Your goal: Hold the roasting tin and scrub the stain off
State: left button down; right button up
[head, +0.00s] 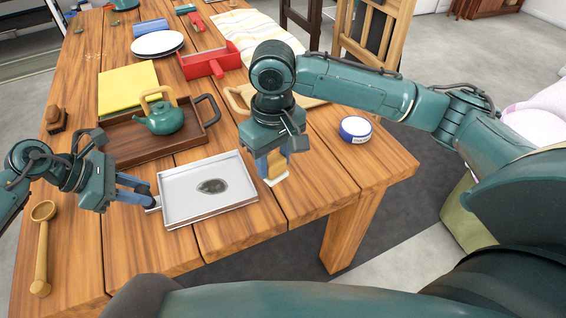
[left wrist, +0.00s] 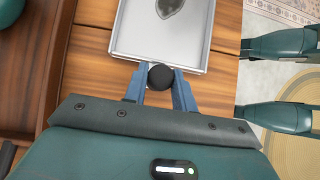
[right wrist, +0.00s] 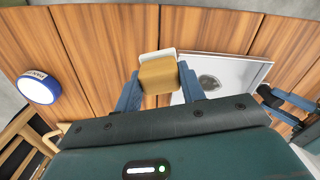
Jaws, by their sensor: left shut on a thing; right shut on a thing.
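The roasting tin (head: 180,202) is a shallow silver-grey tray on the wooden table, with a dark oval stain (head: 212,186) near its middle. My left gripper (head: 151,202) is shut on the tin's left end; in the left wrist view a dark round piece (left wrist: 161,77) sits between its fingers at the tin's edge. My right gripper (head: 274,165) points down to the right of the tin, shut on a tan block-shaped scrubber (right wrist: 158,74) with a white underside. The scrubber is beside the tin, apart from the stain, close to the tabletop. The stain also shows in the right wrist view (right wrist: 208,82).
A brown wooden tray (head: 125,160) with a green teapot (head: 165,119) stands just behind the tin. A blue-and-white round tub (head: 355,130) is at the right. A wooden ladle (head: 42,250) lies at the left. A red box (head: 208,63) and yellow cloth (head: 125,88) lie farther back.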

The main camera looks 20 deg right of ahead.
jog(key=w+a+n, duration=0.4)
jog(key=a+n, duration=0.3)
jog(key=a, duration=0.1)
jog(key=w+a+n, duration=0.4)
jog(key=a+n, duration=0.4)
jog(key=shift+w+f, duration=0.2)
jog(key=shift+f, duration=2.8)
jog(key=shift+d+f, duration=0.6)
jog(key=shift+c, duration=0.3)
jog(key=shift+s+d, duration=0.1)
jog(key=shift+d, duration=3.2)
jog(key=shift+a, duration=3.75)
jog(key=shift+a+r, duration=0.15)
notch_tip(320, 180, up, 8)
